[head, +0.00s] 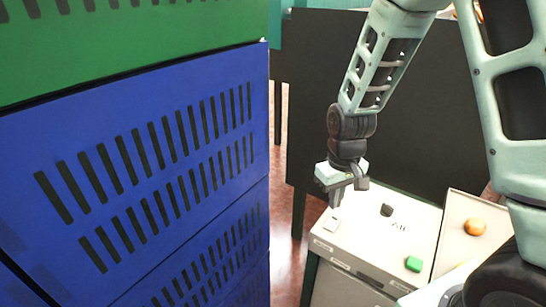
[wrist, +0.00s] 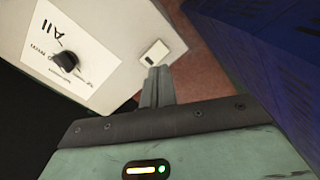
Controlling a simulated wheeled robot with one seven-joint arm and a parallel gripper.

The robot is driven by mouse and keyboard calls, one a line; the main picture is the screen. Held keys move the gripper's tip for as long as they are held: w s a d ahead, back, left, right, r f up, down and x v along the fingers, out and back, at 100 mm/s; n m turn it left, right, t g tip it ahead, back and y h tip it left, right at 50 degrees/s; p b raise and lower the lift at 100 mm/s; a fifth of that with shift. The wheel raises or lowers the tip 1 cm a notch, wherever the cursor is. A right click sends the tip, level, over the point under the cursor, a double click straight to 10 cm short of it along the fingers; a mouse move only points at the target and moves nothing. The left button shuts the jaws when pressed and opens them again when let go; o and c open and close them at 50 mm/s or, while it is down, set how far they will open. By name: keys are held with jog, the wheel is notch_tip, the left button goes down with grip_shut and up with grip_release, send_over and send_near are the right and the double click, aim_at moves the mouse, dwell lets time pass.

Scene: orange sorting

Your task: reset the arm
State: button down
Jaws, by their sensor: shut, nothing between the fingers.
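My gripper (head: 346,190) hangs pointing down, above the far left part of a white-topped stand (head: 349,248). Its two fingers are together and empty; they also show shut in the wrist view (wrist: 158,82). An orange (head: 475,227) lies on a pale tray-like surface (head: 450,232) at the right of the stand. Part of that surface is hidden by my arm.
Blue slotted crates (head: 150,170) with a green crate (head: 120,45) on top fill the left. A dark panel (head: 400,120) stands behind.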

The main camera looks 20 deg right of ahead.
jog(key=s+a+r+n+y+b, duration=0.1)
jog(key=s+a+r+n+b, duration=0.15)
jog(key=a, duration=0.35)
jog(key=s+a+r+n+b, duration=0.1)
jog(key=s+a, duration=0.3)
jog(key=a, duration=0.2)
jog(key=s+a+r+n+b, duration=0.1)
jog(key=s+a, duration=0.2)
jog(key=s, duration=0.3)
jog(key=s+a+r+n+b, duration=0.1)
jog(key=s+a+n, duration=0.1)
jog(key=s, duration=0.4)
jog(key=shift+s+a+r+b, duration=0.2)
jog(key=shift+a+r+b, duration=0.1)
jog(key=shift+a, duration=0.2)
jog(key=shift+n, duration=0.25)
